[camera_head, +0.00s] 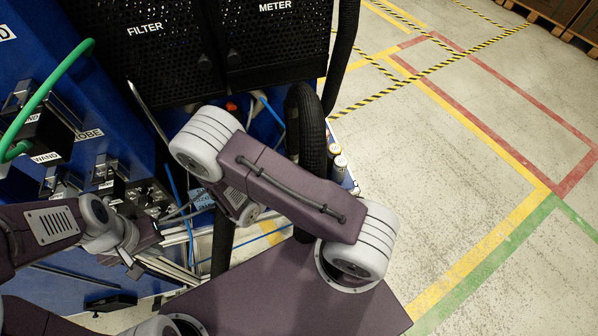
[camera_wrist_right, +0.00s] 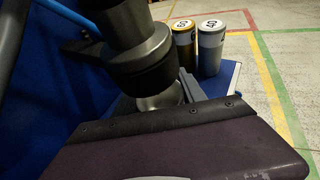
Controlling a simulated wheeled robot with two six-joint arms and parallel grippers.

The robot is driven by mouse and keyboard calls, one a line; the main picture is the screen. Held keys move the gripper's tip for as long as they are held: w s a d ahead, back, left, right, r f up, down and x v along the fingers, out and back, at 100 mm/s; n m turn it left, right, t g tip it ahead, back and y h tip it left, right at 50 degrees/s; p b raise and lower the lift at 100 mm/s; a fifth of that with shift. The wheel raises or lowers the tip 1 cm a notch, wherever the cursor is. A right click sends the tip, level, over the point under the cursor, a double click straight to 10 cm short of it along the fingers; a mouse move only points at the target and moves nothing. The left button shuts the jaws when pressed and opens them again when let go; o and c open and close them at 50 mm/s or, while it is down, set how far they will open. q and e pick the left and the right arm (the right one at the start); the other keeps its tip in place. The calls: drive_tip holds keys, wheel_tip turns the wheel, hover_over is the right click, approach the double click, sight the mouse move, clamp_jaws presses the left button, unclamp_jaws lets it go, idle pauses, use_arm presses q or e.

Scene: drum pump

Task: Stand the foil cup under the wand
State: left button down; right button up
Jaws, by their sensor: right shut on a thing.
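In the right wrist view a silvery foil cup (camera_wrist_right: 163,98) shows in part, low behind the dark edge of my gripper body. My right gripper (camera_wrist_right: 188,90) is shut on it; one grey finger shows along its right side. A thick dark cylinder (camera_wrist_right: 137,50) hangs over the cup, and I cannot tell whether it is the wand's end. In the head view a thin grey rod (camera_head: 147,108) slants down in front of the blue panel, near the WAND label. My right arm hides the cup there. My left gripper (camera_head: 134,268) is low at the left; its jaw opening is unclear.
A thick black hose (camera_head: 312,130) runs down beside my right arm. A green hose (camera_head: 42,92) curves at the left. The floor at right is clear.

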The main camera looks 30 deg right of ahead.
drive_tip(key=shift+f+b, duration=1.55)
drive_tip(key=shift+f, duration=0.4)
drive_tip(key=o, duration=1.3)
drive_tip(key=shift+r, duration=0.1)
drive_tip(key=shift+o, duration=0.2)
drive_tip(key=shift+r, duration=0.15)
drive_tip(key=shift+a+r, duration=0.15)
drive_tip(key=shift+a, duration=0.15)
drive_tip(key=v, duration=1.1)
drive_tip(key=shift+s+a+r, duration=0.1)
drive_tip(key=shift+s+a, duration=0.05)
drive_tip(key=shift+a, duration=0.05)
drive_tip(key=s+d+m+g+y, duration=0.4)
drive_tip(key=s+m+g+y, duration=0.4)
drive_tip(key=m, duration=0.7)
drive_tip(key=w+r+m+t+y, duration=0.3)
drive_tip(key=w+r+m+y, duration=0.1)
drive_tip(key=m, duration=0.3)
drive_tip(key=shift+w+m+t+y, duration=0.3)
drive_tip(key=shift+w, duration=0.1)
